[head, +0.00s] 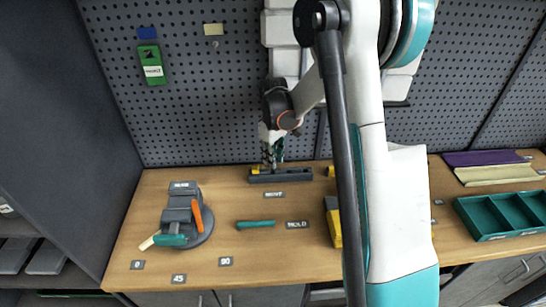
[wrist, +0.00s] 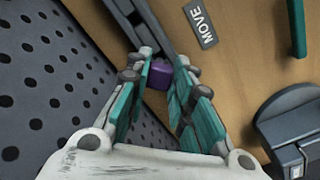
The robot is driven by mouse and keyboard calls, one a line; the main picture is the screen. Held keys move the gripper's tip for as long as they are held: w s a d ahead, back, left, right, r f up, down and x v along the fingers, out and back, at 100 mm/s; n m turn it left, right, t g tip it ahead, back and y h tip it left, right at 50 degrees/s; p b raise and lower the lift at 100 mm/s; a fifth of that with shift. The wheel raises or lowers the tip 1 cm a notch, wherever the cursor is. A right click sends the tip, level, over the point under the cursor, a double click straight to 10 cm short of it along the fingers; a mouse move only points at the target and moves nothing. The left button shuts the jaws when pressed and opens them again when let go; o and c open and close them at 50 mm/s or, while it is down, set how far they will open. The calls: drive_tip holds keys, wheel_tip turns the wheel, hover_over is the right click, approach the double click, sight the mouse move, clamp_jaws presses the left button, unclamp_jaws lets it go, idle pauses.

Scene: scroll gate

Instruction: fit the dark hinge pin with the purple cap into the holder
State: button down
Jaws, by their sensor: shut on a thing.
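My gripper (head: 272,158) is low over the back of the bench, fingers pointing down. In the wrist view its teal finger pads (wrist: 164,88) are closed around a purple cap (wrist: 160,73), the top of the hinge pin. The pin's dark shaft is hidden below the cap. A long dark block (head: 292,175) with a yellow end lies directly under the gripper; its dark bars show past the fingertips in the wrist view (wrist: 183,35). I cannot tell whether the pin touches it. A grey device (head: 183,215) with an orange lever stands at left. I cannot tell which is the holder.
A green bar (head: 256,224) lies mid-bench. A yellow and dark object (head: 334,228) is partly behind my arm. A green divided tray (head: 500,215) stands at right. The pegboard (head: 190,90) rises close behind the gripper. The front middle of the bench is clear.

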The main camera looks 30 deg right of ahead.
drive_tip(key=shift+f+b, duration=1.05)
drive_tip(key=shift+f, duration=0.3)
idle(0.6)
drive_tip(key=c, duration=1.3)
unclamp_jaws()
wheel_tip(320, 180, up, 12)
drive_tip(key=s+a+r+m+t+b, duration=0.1)
drive_tip(key=s+a+r+t, duration=0.1)
drive_tip(key=s+a+r, duration=0.35)
drive_tip(key=s+a+r+m+t+b, duration=0.1)
drive_tip(key=s+a+r+t+b, duration=0.15)
drive_tip(key=s, duration=0.55)
drive_tip(key=s+a+f+t, duration=0.1)
drive_tip(key=s, duration=0.3)
drive_tip(key=s+a+f+m, duration=0.1)
drive_tip(key=s+a+f, duration=0.1)
drive_tip(key=s, duration=0.2)
drive_tip(key=s+a+f+m+t+b, duration=0.1)
drive_tip(key=s+f, duration=0.1)
drive_tip(key=s, duration=0.2)
drive_tip(key=shift+s+a+t, duration=0.15)
drive_tip(key=shift+a+t, duration=0.2)
drive_tip(key=shift+a, duration=0.05)
